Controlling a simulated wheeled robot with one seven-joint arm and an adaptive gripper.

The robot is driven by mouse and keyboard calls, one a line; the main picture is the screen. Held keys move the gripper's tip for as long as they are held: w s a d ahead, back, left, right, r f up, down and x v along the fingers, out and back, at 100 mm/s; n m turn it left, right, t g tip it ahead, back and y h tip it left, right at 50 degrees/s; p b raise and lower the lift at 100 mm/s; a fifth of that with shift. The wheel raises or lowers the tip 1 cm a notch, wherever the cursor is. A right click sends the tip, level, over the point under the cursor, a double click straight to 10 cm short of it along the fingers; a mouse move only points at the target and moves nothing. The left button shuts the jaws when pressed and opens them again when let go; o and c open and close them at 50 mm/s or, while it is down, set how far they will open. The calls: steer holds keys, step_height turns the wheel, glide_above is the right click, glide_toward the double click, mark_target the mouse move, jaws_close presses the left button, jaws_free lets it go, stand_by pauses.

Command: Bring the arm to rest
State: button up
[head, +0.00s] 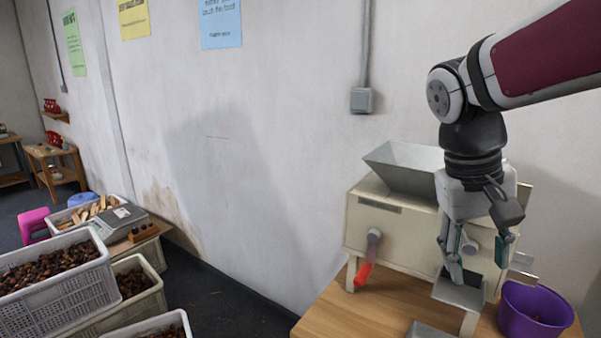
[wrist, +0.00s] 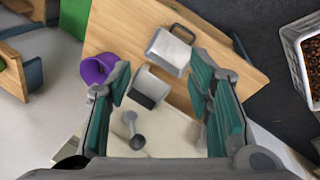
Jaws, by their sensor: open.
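My gripper (head: 478,262) hangs fingers-down in front of the cream machine (head: 400,232) in the head view, at the right. Its two green-padded fingers are apart with nothing between them; the wrist view also shows the open gripper (wrist: 163,100). My arm comes in from the upper right. The purple bucket (head: 538,308) stands on the wooden table to the right of the gripper, and in the wrist view the bucket (wrist: 97,69) is at the left. The gripper hides part of the machine's front.
The machine has a hopper on top and a red-handled crank (head: 364,274). A metal container with a handle (wrist: 170,50) is on the wooden table (head: 335,312). Crates of chestnuts (head: 75,308) and a scale (head: 118,222) stand at the left. The floor between crates and table is clear.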

steer(key=s+a+f+t+y, duration=0.1)
steer(key=s+a+t, duration=0.1)
steer(key=s, duration=0.5)
steer(key=s+a+f+n+t+y, duration=0.1)
steer(key=s+a+f+t+y, duration=0.1)
steer(key=s, duration=0.5)
steer(key=shift+a, duration=0.9)
